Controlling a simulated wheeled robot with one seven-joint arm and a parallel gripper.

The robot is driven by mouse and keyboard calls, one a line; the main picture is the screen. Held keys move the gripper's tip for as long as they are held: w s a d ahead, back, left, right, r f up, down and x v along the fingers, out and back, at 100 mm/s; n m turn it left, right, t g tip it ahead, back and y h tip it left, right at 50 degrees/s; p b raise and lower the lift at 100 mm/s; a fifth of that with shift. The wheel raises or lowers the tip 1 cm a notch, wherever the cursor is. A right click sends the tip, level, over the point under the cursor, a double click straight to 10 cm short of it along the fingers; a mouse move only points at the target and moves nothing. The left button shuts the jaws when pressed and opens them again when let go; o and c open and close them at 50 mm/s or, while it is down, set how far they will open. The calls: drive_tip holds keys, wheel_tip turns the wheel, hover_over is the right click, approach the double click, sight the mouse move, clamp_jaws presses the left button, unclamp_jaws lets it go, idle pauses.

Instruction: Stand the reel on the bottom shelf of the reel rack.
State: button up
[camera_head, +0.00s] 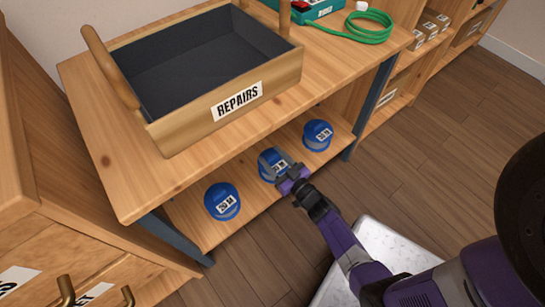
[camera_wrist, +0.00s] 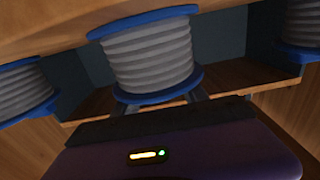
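Three blue-ended reels with label faces sit in a row on the lower shelf (camera_head: 190,226) of the wooden bench. The left reel (camera_head: 222,200) and right reel (camera_head: 317,135) are clear of my arm. My gripper (camera_head: 283,172) is at the middle reel (camera_head: 266,174), partly covering its face. In the wrist view this middle reel (camera_wrist: 150,58) shows grey ribbed windings between blue flanges. My grey fingers (camera_wrist: 160,106) are spread apart below it, their tips hidden by the lower flange. I cannot tell whether they touch it. No rack is clearly identifiable.
A wooden tray (camera_head: 165,137) marked REPAIRS stands on the bench top above the reels. A green hose (camera_head: 368,27) lies at the back right. A drawer cabinet (camera_head: 40,255) is at left, and shelves with boxes (camera_head: 425,30) are at right. Open floor (camera_head: 440,150) lies at right.

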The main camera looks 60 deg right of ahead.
drive_tip(key=shift+o, duration=1.1)
drive_tip(key=shift+r, duration=0.1)
drive_tip(key=shift+s+a+r, duration=0.1)
drive_tip(key=shift+s, duration=0.15)
drive_tip(key=p+v, duration=0.3)
drive_tip(key=v, duration=0.9)
drive_tip(key=s+a+r+n+g+y, duration=0.1)
drive_tip(key=s+a+r, duration=0.3)
drive_tip(key=r, duration=0.5)
drive_tip(key=s+a+r+n+y, duration=0.1)
drive_tip(key=s+a+r+y, duration=0.1)
drive_tip(key=s+a+r, duration=0.2)
drive_tip(key=s+a+r+n+g+y, duration=0.1)
drive_tip(key=s+a+r, duration=0.3)
drive_tip(key=a+r, duration=0.5)
wheel_tip(320, 180, up, 7)
drive_tip(key=shift+s+r+g+y, duration=0.15)
drive_tip(key=shift+s+g+y, duration=0.2)
drive_tip(key=shift+y, duration=0.15)
drive_tip(key=shift+a, duration=0.1)
